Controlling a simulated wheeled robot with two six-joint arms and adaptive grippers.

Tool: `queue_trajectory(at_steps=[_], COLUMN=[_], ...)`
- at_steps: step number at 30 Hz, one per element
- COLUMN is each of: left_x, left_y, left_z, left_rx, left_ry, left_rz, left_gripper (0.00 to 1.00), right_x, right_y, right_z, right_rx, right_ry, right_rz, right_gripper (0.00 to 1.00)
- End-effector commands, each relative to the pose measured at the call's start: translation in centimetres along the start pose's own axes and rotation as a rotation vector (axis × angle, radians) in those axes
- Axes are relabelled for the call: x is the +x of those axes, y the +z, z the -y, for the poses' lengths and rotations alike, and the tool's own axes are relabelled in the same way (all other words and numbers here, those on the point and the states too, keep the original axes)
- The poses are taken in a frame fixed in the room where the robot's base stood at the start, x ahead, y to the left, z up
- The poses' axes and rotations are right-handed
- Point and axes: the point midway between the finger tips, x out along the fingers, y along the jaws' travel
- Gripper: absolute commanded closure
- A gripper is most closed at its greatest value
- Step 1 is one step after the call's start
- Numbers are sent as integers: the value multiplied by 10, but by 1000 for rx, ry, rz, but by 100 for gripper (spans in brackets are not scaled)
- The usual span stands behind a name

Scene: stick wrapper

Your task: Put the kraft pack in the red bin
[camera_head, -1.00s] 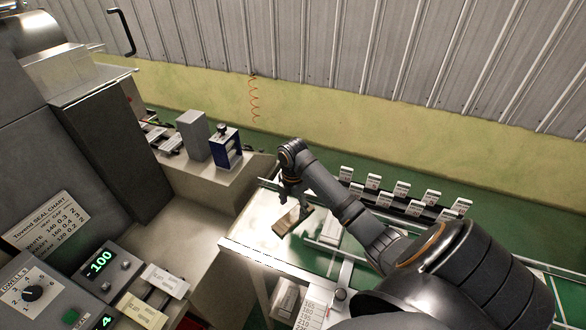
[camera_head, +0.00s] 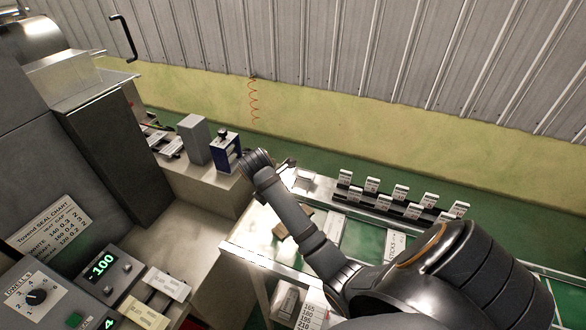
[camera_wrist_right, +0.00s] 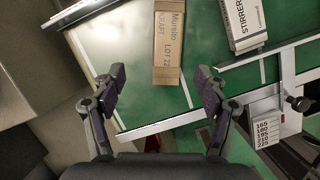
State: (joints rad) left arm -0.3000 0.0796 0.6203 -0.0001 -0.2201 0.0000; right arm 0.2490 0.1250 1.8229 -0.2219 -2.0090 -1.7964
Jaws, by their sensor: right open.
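The kraft pack (camera_wrist_right: 168,45), a flat brown pack with printed text, lies on the table in the right wrist view. In the head view the kraft pack (camera_head: 280,231) is mostly hidden behind my right arm. My right gripper (camera_wrist_right: 160,88) is open and empty. Its fingers are spread, with the pack beyond the fingertips and apart from them. In the head view the fingers show only small and dark. My left gripper is in neither view.
A white box marked STIRRER (camera_wrist_right: 245,22) lies right of the pack. A metal rail (camera_wrist_right: 160,124) runs along the table's near edge. Several white tags stand in a rack (camera_head: 395,202) at the back. A blue device (camera_head: 227,155) stands on the left counter.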

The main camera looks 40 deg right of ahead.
Motion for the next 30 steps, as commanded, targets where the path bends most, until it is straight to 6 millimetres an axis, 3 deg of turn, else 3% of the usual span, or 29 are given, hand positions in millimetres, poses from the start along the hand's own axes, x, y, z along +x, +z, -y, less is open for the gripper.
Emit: queue_trajectory(at_steps=[8, 16, 25, 30], left_x=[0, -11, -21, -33], left_y=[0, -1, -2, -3], left_z=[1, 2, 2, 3], left_rx=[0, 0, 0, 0], left_ry=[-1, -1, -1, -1], left_rz=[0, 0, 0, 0], left_gripper=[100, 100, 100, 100], right_x=[-4, 37, 55, 85], right_y=[-5, -1, 0, 0], right_z=[5, 6, 9, 12], right_rx=[6, 6, 6, 6], right_ry=[-18, -20, -21, -20], right_rz=[68, 69, 68, 68], right_gripper=[26, 26, 26, 26])
